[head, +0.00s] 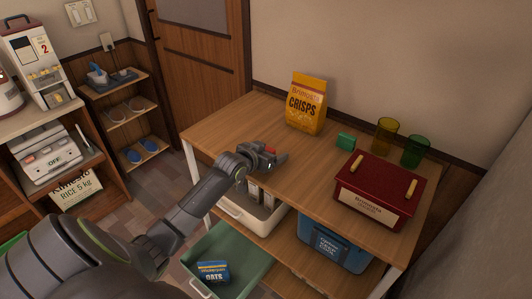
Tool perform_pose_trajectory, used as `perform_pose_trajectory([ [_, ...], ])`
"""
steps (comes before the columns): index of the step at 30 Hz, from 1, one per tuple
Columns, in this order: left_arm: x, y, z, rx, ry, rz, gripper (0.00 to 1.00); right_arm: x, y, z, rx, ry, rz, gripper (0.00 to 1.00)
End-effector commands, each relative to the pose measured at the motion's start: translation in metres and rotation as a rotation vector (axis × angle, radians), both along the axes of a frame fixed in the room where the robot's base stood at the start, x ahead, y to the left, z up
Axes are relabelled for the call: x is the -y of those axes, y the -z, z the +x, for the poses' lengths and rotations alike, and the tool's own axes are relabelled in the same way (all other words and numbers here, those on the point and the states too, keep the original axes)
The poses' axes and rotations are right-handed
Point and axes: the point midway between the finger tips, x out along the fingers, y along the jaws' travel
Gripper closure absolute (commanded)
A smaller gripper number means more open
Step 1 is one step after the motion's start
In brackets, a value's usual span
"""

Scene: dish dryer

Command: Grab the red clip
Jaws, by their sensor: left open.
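A small red thing, which looks like the red clip (270,150), shows at the fingers of my left gripper (276,159). The gripper is open, low over the front left part of the wooden table (228,125). The fingers partly hide the red thing, and I cannot tell whether they touch it. My right gripper is not in view.
A crisps bag (306,103) stands behind the gripper. To its right are a small green block (346,142), a yellow cup (384,137), a green cup (415,151) and a dark red box (378,188). A green bin (237,245) stands low in front.

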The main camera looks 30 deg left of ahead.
Motion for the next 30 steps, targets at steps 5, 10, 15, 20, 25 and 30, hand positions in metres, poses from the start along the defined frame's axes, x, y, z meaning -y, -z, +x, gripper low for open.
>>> perform_pose_trajectory([
  [5, 0.000, 0.000, 0.000, 0.000, 0.000, 0.000, 0.34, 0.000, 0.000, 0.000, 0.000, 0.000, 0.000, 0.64],
  [10, 0.000, 0.000, 0.000, 0.000, 0.000, 0.000, 0.57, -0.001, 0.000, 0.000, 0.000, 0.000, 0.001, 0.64],
  [15, 0.000, 0.000, 0.000, 0.001, 0.000, 0.000, 0.67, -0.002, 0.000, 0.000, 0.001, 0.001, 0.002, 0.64],
  [20, 0.000, -0.003, 0.000, 0.002, 0.000, 0.000, 0.67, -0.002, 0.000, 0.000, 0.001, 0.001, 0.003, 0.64],
  [25, 0.000, -0.027, 0.000, 0.006, 0.002, 0.004, 0.67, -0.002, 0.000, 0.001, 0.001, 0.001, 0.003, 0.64],
  [30, 0.000, -0.062, 0.000, 0.006, 0.002, 0.004, 0.67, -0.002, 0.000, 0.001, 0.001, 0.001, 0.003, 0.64],
])
